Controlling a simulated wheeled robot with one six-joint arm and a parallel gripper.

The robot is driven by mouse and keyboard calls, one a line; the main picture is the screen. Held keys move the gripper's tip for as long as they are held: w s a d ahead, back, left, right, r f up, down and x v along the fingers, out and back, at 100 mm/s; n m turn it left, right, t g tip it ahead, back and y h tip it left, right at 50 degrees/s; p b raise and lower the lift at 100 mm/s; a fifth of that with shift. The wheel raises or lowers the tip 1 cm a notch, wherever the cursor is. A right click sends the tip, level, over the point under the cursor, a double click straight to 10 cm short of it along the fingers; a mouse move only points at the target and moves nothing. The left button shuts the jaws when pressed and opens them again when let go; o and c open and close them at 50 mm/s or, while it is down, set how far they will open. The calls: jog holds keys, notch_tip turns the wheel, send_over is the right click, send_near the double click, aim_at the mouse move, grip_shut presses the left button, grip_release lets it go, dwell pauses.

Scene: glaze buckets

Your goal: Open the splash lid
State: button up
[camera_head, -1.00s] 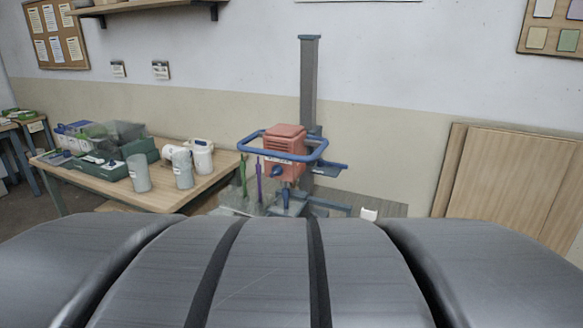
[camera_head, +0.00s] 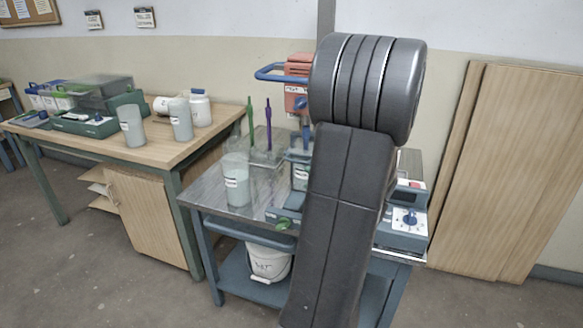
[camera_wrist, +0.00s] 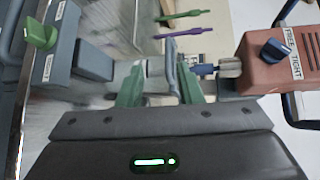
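In the wrist view my gripper (camera_wrist: 160,88) shows two green fingers, set apart. A grey-blue upright piece (camera_wrist: 172,62), perhaps a handle, and a pale part stand between or just beyond them; I cannot tell whether they touch. A clear panel (camera_wrist: 112,22), perhaps the splash lid, lies beyond the fingers to the upper left. The orange-red mixer head (camera_wrist: 280,55) with a blue knob is to the right. In the head view the mixer head (camera_head: 297,72) shows partly, and my arm hides my gripper and the middle of the mixing station.
The metal cart (camera_head: 215,190) carries a grey cup (camera_head: 236,180), green and purple tools in a clear holder, and a control box (camera_head: 404,232). A white bucket (camera_head: 268,262) stands on its lower shelf. A wooden table (camera_head: 150,150) with cups is left; wooden boards (camera_head: 500,170) lean right.

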aim_at(299, 162)
jog(key=shift+m+t+h, duration=0.4)
jog(key=shift+m+t, duration=0.1)
jog(key=x, duration=0.5)
jog(key=d+x, duration=0.1)
jog(key=x, duration=0.4)
jog(key=w+d+p+x, duration=0.1)
jog(key=x, duration=0.4)
jog(key=shift+r, duration=0.1)
jog(key=shift+s, duration=0.1)
